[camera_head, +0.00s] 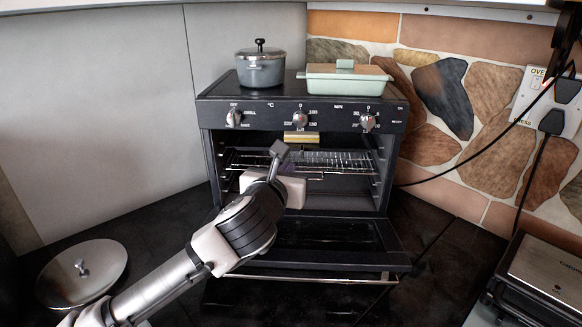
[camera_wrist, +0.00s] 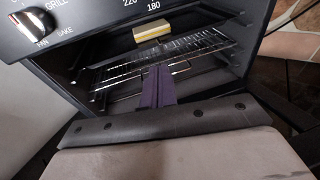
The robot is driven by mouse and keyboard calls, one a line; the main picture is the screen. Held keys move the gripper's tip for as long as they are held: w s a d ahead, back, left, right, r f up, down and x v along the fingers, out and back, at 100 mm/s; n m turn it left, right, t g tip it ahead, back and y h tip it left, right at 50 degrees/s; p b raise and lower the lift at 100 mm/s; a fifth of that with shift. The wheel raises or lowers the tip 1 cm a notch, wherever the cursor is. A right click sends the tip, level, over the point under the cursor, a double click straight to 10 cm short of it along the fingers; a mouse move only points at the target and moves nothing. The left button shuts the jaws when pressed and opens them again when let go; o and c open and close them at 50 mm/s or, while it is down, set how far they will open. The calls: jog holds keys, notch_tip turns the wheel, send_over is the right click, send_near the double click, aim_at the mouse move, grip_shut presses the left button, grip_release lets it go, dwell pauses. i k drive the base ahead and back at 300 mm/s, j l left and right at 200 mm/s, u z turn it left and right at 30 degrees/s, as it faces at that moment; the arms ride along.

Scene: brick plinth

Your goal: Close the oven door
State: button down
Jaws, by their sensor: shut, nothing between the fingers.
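The black oven (camera_head: 207,165) stands on the dark counter at the back, and its door (camera_head: 325,240) hangs open, folded down toward me. The cavity with its wire racks (camera_head: 335,160) is exposed; the racks also show in the wrist view (camera_wrist: 200,52). My gripper (camera_wrist: 157,85) points at the oven opening, its purple fingers shut with nothing between them. In the head view my arm and hand hide part of the opening and the door's left side. I cannot tell whether my fingers touch anything.
A grey pot (camera_head: 261,70) and a green lidded dish (camera_head: 345,85) sit on the oven top. A yellow-and-white block (camera_wrist: 152,31) shows at the top of the opening. A round lid (camera_head: 82,272) lies at left; a grill appliance (camera_head: 545,280) stands at right. Cables hang at right.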

aim_at(395, 258)
jog(key=k, duration=1)
